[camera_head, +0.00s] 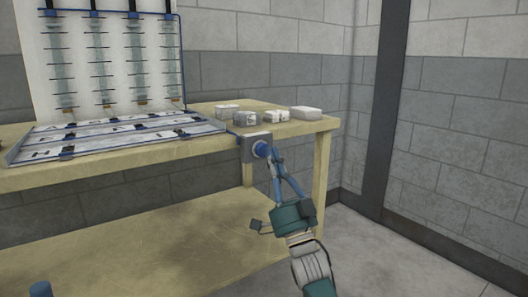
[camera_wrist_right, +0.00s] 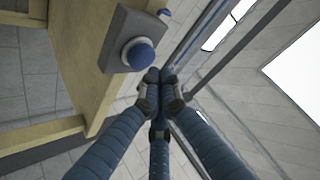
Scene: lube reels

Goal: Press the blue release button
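The blue release button (camera_head: 260,149) is a round knob with a pale collar on a grey box (camera_head: 247,148) at the table's front edge. In the right wrist view the button (camera_wrist_right: 140,56) stands out from its box (camera_wrist_right: 118,32). My right gripper (camera_head: 275,158) is just right of the button in the head view. Its blue fingers converge and their tips meet, with nothing between them, in the right wrist view (camera_wrist_right: 159,82). The tips are close beside the button; I cannot tell whether they touch. A blue stub (camera_head: 40,289) at the lower left may be part of my left gripper.
The wooden table (camera_head: 200,157) has a lower shelf and carries several small grey and white blocks (camera_head: 247,118). A white panel with clear tubes (camera_head: 97,55) stands behind a flat rack (camera_head: 115,135). Clear floor lies right of the table, before a brick wall.

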